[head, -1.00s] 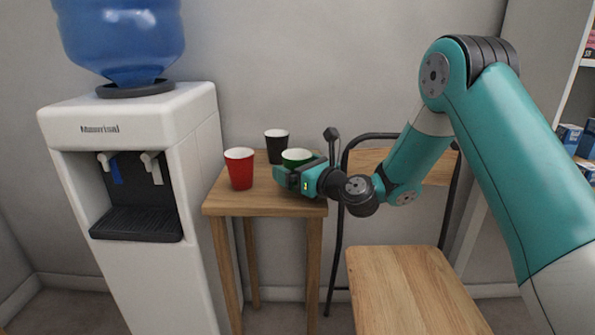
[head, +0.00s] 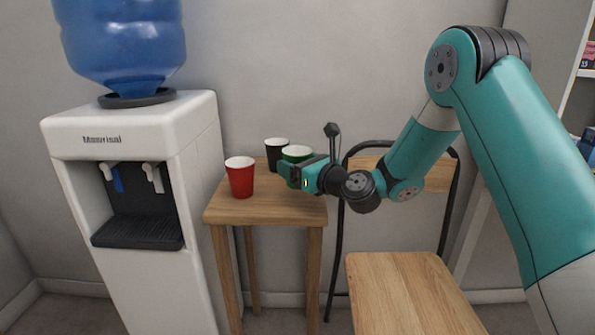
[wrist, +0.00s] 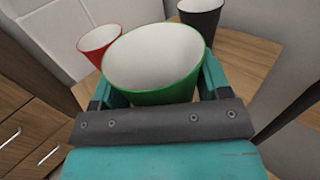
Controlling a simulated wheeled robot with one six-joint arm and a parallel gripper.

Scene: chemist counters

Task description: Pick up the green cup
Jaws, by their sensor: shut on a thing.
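The green cup (head: 297,153) is at the right side of the small wooden table, partly hidden behind my gripper (head: 289,172) in the head view. In the wrist view the green cup (wrist: 158,62) stands between the two fingers of my gripper (wrist: 160,88), its white inside facing the camera. My gripper is shut on it. The head view does not clearly show whether the cup's base touches the table.
A red cup (head: 240,178) stands to the left on the wooden table (head: 262,208), and a black cup (head: 277,150) stands behind the green one. A white water dispenser (head: 150,120) is at the left. A wooden chair (head: 405,285) is at the right.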

